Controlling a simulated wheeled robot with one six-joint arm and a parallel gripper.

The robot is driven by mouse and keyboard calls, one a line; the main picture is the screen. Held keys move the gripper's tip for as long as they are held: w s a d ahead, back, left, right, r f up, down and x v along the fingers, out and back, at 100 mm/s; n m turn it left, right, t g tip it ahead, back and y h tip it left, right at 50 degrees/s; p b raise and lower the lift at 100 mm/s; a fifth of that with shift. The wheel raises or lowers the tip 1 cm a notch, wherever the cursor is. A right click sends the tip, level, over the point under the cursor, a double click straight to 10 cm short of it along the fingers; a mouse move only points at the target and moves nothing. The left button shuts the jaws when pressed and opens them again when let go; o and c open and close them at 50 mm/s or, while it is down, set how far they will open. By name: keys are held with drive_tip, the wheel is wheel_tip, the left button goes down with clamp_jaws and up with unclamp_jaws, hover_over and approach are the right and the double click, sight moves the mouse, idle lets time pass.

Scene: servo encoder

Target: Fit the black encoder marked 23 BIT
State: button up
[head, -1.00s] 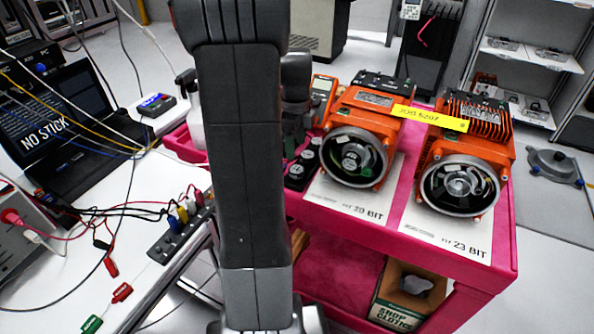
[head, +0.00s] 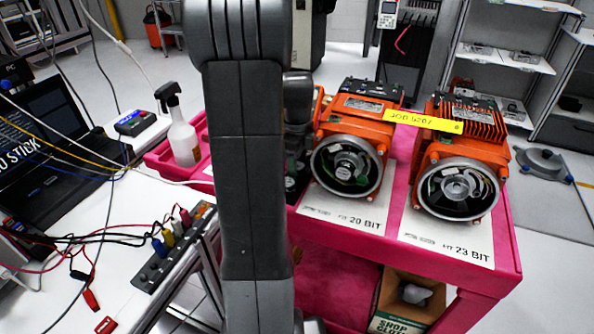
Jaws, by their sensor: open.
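Two orange servo motors stand on the pink cart (head: 507,235), their round open ends facing me. The right motor (head: 465,146) stands behind a white card marked 23 BIT (head: 450,240). The left motor (head: 352,127) stands behind a card marked 20 BIT (head: 345,214). Each round end shows a metal rim around a dark inside with a central hub. I cannot make out a separate black encoder marked 23 BIT. My upright arm covers the cart's top left of the motors. My gripper does not show.
A yellow JOB 5207 tag (head: 423,122) bridges the motors. A spray bottle (head: 182,137) stands at the cart's left. The white bench (head: 130,205) at left carries a laptop (head: 45,130), cables and a terminal strip (head: 175,248). A cardboard box (head: 405,305) sits on the lower shelf.

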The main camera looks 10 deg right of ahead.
sight(298, 166)
drive_tip(key=shift+c, duration=0.2)
drive_tip(key=c, duration=0.9)
wheel_tip(298, 166, up, 7)
drive_tip(key=p, duration=0.6)
drive_tip(key=shift+c, duration=0.2)
